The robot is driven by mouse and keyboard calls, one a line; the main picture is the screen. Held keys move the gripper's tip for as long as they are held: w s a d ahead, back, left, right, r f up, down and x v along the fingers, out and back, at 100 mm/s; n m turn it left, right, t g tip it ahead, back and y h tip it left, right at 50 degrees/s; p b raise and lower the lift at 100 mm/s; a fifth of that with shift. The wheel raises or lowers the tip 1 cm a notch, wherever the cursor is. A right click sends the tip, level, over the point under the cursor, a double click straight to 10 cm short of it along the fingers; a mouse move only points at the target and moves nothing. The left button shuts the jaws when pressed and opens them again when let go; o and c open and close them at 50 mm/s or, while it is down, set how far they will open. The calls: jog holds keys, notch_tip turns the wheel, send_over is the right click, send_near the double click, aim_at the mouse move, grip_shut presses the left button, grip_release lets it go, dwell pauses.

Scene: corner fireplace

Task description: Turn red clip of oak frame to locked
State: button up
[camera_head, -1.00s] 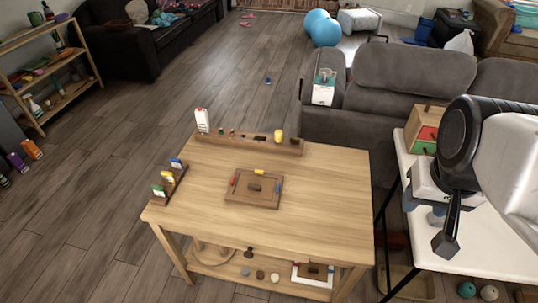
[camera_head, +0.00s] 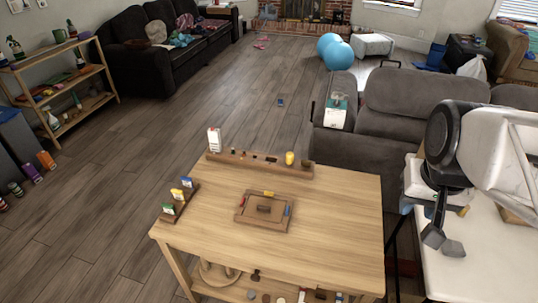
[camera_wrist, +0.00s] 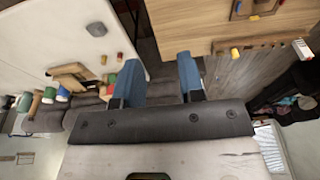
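The oak frame (camera_head: 249,221) lies flat on the wooden table (camera_head: 335,235), with a dark block (camera_head: 264,209) inside it. The small red clip (camera_head: 241,201) is on its left side, a yellow clip (camera_head: 268,194) on the far side and a blue clip (camera_head: 287,210) on the right. The red clip is too small to tell its setting. My gripper (camera_head: 443,243) is right of the table, over the white table, well apart from the frame. In the wrist view my gripper (camera_wrist: 159,80) is open and empty; part of the frame (camera_wrist: 254,9) shows at the top edge.
A brown rack (camera_head: 225,159) with a white carton (camera_head: 214,140) and a yellow item (camera_head: 290,158) stands behind the frame. A small card holder (camera_head: 180,204) stands at the left. The white table (camera_head: 470,275) is at right, a grey sofa (camera_head: 400,115) behind. The wooden table's right part is bare.

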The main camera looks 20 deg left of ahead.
jog(key=w+a+f, duration=0.3)
jog(key=w+a, duration=0.5)
jog(key=w, duration=0.3)
jog(key=g, duration=0.2)
send_over(243, 200)
notch_tip(243, 200, down, 28)
jog(key=shift+a+f, duration=0.1)
jog(key=shift+f, duration=0.05)
jog(key=shift+f, duration=3.9)
grip_shut()
